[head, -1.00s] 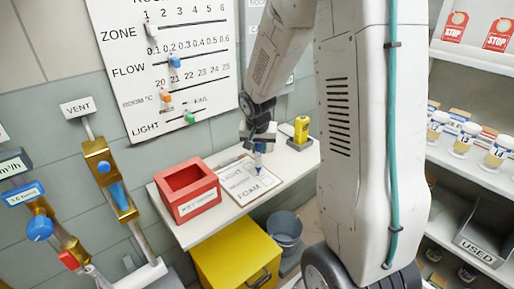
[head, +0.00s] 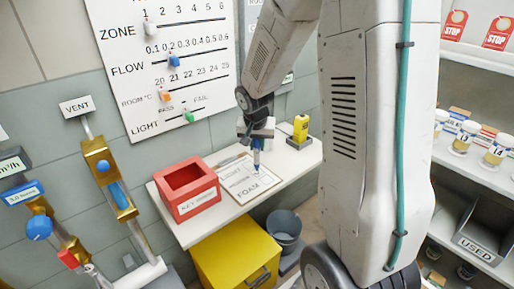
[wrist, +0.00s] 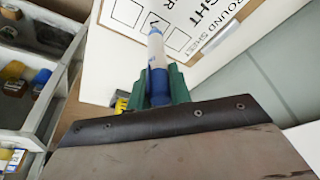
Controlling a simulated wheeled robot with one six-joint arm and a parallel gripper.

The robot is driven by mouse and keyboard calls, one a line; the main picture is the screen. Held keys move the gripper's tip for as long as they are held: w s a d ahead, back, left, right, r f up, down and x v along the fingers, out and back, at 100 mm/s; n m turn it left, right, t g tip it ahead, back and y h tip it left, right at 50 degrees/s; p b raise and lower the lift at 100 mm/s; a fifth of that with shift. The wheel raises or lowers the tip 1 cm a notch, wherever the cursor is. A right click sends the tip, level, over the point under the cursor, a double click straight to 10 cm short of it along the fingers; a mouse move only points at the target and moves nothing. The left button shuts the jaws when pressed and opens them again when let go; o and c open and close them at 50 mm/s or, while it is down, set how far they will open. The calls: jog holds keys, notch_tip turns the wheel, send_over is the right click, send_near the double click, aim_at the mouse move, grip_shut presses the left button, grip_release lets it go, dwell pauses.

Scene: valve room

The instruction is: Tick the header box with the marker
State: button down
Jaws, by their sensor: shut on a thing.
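My gripper (head: 257,143) is shut on a blue and white marker (head: 257,158), held with its tip down over the sheet. In the wrist view the marker (wrist: 156,55) stands out from between the green fingers (wrist: 160,88). In the wrist view the sheet (wrist: 217,45) shows ROUND SHEET and several small boxes. One box (wrist: 177,41) looks empty. Dark strokes show at another box (wrist: 151,18) by the tip. I cannot tell whether the tip touches the paper.
A red open box (head: 188,190) stands left of the clipboard, and a yellow device (head: 301,129) behind it to the right. A yellow cabinet (head: 235,262) and a grey bucket (head: 285,228) are below the table. Shelves with jars (head: 464,137) are at right.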

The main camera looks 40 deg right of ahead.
jog(key=shift+r, duration=3.25)
